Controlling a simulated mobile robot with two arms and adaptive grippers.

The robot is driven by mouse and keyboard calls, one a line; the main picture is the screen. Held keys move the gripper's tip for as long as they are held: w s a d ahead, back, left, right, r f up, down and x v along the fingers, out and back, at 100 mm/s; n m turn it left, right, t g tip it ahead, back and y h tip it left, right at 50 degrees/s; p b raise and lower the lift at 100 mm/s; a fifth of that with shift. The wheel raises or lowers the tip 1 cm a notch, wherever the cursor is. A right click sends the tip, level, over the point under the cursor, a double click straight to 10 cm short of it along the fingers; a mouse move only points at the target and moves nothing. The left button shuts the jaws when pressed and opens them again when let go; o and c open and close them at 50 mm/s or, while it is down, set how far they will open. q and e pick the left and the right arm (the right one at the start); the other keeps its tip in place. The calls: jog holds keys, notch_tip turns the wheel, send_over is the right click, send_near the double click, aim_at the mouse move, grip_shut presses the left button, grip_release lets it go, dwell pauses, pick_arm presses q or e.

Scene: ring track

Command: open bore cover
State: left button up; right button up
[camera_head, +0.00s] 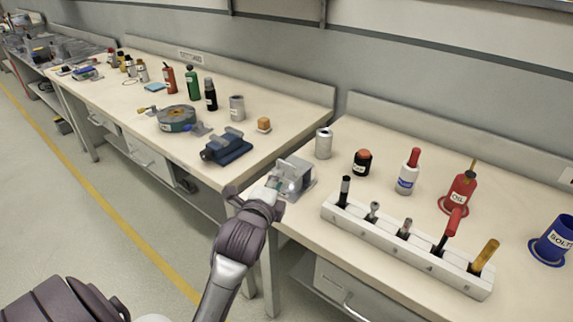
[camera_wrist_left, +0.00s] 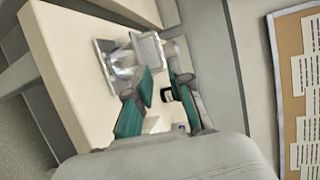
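A grey metal block on a flat plate, which I take to be the bore fixture (camera_head: 297,176), stands at the left end of the near bench. In the left wrist view the fixture (camera_wrist_left: 118,68) lies just beyond my fingers. A square, light-framed grey plate, apparently the cover (camera_wrist_left: 148,50), shows at its side; I cannot tell how far it is swung. My left gripper (camera_head: 273,187) is at the fixture's left front. In the left wrist view its teal-padded fingers (camera_wrist_left: 160,92) stand apart with nothing between them. My right gripper is not in view.
A white rack (camera_head: 400,243) with several tools stands right of the fixture. A grey can (camera_head: 324,143), a dark jar (camera_head: 362,162) and bottles stand behind. A blue vise (camera_head: 227,147) sits on the neighbouring bench. A narrow gap separates the benches.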

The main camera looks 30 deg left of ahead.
aim_at(287, 164)
pick_arm(q)
jog(key=x, duration=1)
jog(key=shift+s, duration=0.1)
grip_shut()
